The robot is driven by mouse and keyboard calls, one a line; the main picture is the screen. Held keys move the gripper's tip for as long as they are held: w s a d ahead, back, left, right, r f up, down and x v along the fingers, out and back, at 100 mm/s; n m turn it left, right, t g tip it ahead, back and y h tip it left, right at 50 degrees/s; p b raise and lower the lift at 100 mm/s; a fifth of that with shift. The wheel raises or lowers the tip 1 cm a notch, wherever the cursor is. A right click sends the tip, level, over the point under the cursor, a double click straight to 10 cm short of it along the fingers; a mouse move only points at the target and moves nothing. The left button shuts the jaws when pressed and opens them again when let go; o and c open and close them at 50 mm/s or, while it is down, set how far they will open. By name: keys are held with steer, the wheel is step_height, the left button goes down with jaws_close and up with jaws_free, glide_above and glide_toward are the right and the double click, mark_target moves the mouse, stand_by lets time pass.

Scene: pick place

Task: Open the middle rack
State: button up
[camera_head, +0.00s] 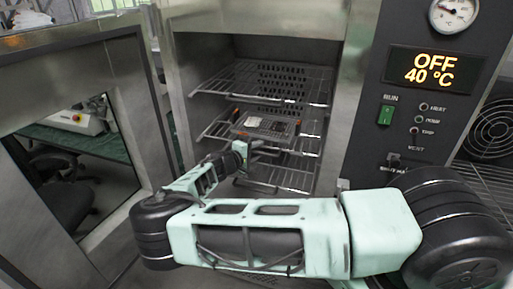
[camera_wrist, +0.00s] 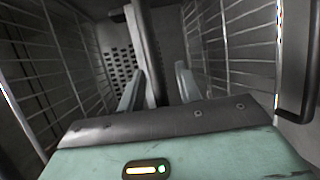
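The oven (camera_head: 255,17) stands open with wire racks inside. The middle rack (camera_head: 308,143) carries a flat tray (camera_head: 268,126) with small items on it. My gripper (camera_head: 262,147) is at the front of the oven, close to the middle rack's front edge. In the wrist view my gripper (camera_wrist: 158,88) has its two fingers apart. A dark bar (camera_wrist: 147,45) runs between them, closer to the left finger. I cannot tell whether it touches a finger, nor surely which rack it belongs to. My arm hides part of the lower oven.
The upper rack (camera_head: 215,85) is above my gripper and a lower rack (camera_head: 290,178) is below it. The open oven door (camera_head: 135,85) stands at the left. The control panel (camera_head: 433,68) at the right reads OFF, 40 °C.

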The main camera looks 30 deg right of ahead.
steer(key=shift+d, duration=0.1)
jaws_close()
steer(key=shift+f, duration=0.1)
steer(key=s+a+b, duration=0.2)
steer(key=s+a, duration=0.7)
steer(key=a, duration=0.2)
steer(key=s+a+b, duration=0.3)
steer(key=s+a, duration=0.6)
steer(key=a, duration=0.3)
steer(key=shift+f, duration=0.15)
jaws_free()
steer(key=shift+w, duration=0.1)
